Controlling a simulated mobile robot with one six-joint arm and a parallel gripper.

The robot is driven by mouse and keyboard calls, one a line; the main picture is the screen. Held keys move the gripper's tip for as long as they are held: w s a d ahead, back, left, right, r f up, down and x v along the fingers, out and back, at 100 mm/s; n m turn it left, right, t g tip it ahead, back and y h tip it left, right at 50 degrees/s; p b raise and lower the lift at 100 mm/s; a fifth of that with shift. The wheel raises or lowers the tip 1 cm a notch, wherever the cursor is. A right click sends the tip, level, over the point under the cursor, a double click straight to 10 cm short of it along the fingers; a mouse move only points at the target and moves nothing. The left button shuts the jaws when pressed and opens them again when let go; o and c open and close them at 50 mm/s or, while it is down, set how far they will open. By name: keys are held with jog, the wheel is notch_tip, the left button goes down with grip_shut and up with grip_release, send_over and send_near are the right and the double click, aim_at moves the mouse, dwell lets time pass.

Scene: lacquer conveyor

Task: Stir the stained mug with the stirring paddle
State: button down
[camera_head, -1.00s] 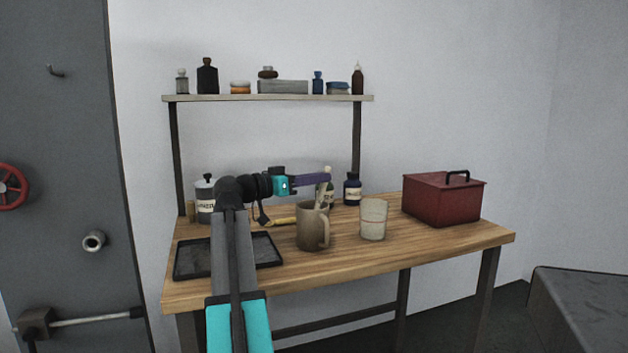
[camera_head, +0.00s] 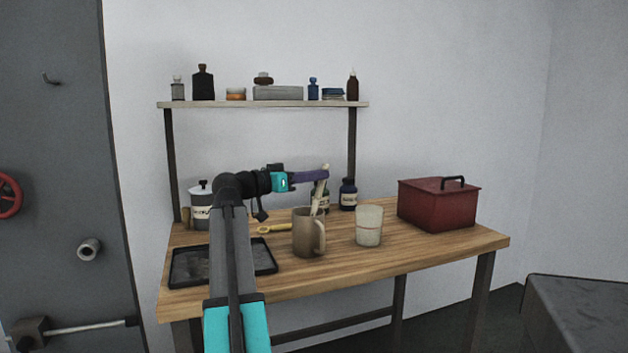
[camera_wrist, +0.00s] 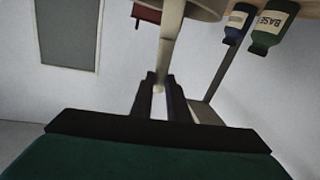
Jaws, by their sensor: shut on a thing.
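The stained mug (camera_head: 307,236), brownish with a handle on its right, stands upright on the wooden table in the head view. My gripper (camera_head: 325,175) is above the mug and shut on the pale stirring paddle (camera_head: 318,200). The paddle stands slightly tilted, its lower end inside the mug's mouth; that end is hidden by the mug wall. In the wrist view my gripper (camera_wrist: 160,82) holds the paddle (camera_wrist: 170,45) between its dark fingers, with the paddle running up toward the mug's pale rim (camera_wrist: 200,8).
A pale cup (camera_head: 369,227) stands right of the mug, and a red box (camera_head: 437,207) farther right. A black tray (camera_head: 265,256) lies at left, with a yellow-handled tool (camera_head: 275,229) behind. Labelled bottles (camera_head: 348,194) stand behind the mug. A shelf (camera_head: 262,104) runs above.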

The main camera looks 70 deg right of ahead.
jog(key=shift+s+d+r+p, duration=0.25)
jog(key=shift+d+r+p, duration=0.3)
jog(key=shift+r, duration=1)
jog(key=shift+s+d+r+p, duration=0.2)
jog(key=shift+d+r+p, duration=0.4)
jog(key=shift+r, duration=0.95)
jog(key=shift+s+d+r+p, duration=0.35)
jog(key=shift+d+r, duration=0.35)
jog(key=shift+r, duration=0.85)
jog(key=shift+w, duration=0.1)
jog(key=shift+r, duration=0.1)
notch_tip(320, 180, up, 5)
jog(key=shift+f+p, duration=0.1)
jog(key=shift+p, duration=0.85)
